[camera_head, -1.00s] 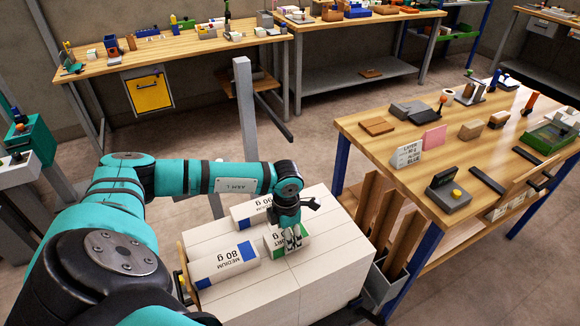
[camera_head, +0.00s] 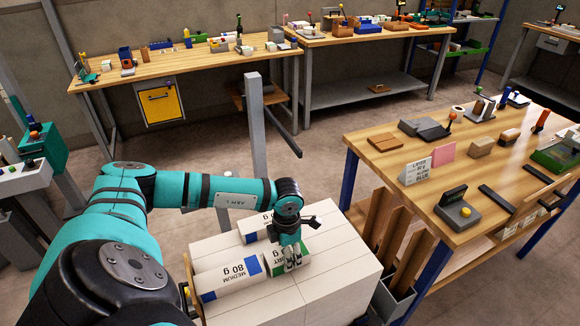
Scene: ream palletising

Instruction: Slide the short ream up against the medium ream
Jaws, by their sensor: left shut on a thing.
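The short ream (camera_head: 275,265), white with a green label, lies flat on the pale stack. My left gripper (camera_head: 293,264) is above it, pointing down, with its fingers closed on it and hiding part of it. The medium ream (camera_head: 226,281), white with a blue end, lies just left of the short ream. The two are very close, and I cannot tell whether they touch. Another blue-marked ream (camera_head: 252,229) lies behind them, partly hidden by my left arm. My right gripper is out of view.
The stack (camera_head: 345,262) has bare top to the right of the reams. A wooden bench (camera_head: 388,184) with a layer sign (camera_head: 415,172) and small items stands at right. Upright brown boards (camera_head: 408,255) in a grey bin stand between stack and bench.

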